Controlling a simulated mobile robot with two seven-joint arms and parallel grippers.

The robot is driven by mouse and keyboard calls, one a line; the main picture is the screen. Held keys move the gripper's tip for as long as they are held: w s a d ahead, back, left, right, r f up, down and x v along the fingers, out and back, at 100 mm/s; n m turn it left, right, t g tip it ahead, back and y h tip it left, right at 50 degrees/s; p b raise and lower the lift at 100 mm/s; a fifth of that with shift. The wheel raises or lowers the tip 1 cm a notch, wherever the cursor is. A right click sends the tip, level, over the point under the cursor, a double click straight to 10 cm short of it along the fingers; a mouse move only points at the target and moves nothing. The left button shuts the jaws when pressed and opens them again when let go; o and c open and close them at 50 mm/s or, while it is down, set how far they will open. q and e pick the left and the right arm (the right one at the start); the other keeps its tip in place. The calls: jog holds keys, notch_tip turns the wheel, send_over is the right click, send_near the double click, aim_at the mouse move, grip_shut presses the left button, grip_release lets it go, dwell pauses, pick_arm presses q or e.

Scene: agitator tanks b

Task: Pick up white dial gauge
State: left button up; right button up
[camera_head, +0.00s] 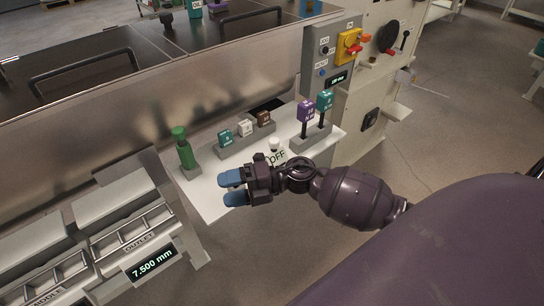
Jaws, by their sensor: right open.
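No object in view is clearly a white dial gauge. A small white knob-like piece (274,144) stands by a label reading OFF on the white control panel (207,197), just beyond my right gripper. My right gripper (231,189) has blue fingertips. It is open, points left, and is over the panel's front part with nothing seen between its fingers. My right arm comes in from the right and hides part of the panel's front edge. My left gripper is not in view.
A green handle (182,148) stands at the panel's left. Small teal, white and brown blocks (245,128) sit in a row, with purple (306,111) and teal (325,100) levers at right. A 7.500 mm display (152,263) is lower left. A grey box (331,55) has a yellow-red switch.

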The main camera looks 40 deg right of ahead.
jog(key=w+d+f+n+g+h, duration=0.1)
jog(key=w+d+n+g+h, duration=0.15)
jog(key=n+g, duration=0.3)
notch_tip(320, 180, up, 6)
jog(key=f+n+g+h+b, duration=0.1)
jog(key=n+h+b, duration=0.15)
jog(key=h, duration=1.05)
send_over(275, 140)
jog(key=shift+s+d+r+n+p, duration=0.25)
jog(key=shift+s+n+p, duration=0.1)
jog(key=shift+n+p, duration=0.1)
jog(key=shift+d+h, duration=0.15)
jog(key=shift+h, duration=0.1)
jog(key=shift+f, duration=0.45)
notch_tip(275, 140, down, 4)
jog(key=shift+r+b, duration=0.2)
jog(key=shift+b, duration=0.15)
jog(key=shift+w+f, duration=0.1)
jog(key=shift+f, duration=0.4)
jog(key=f, duration=0.3)
jog(key=a+f+b, duration=0.1)
jog(key=f, duration=0.1)
jog(key=shift+w, duration=0.2)
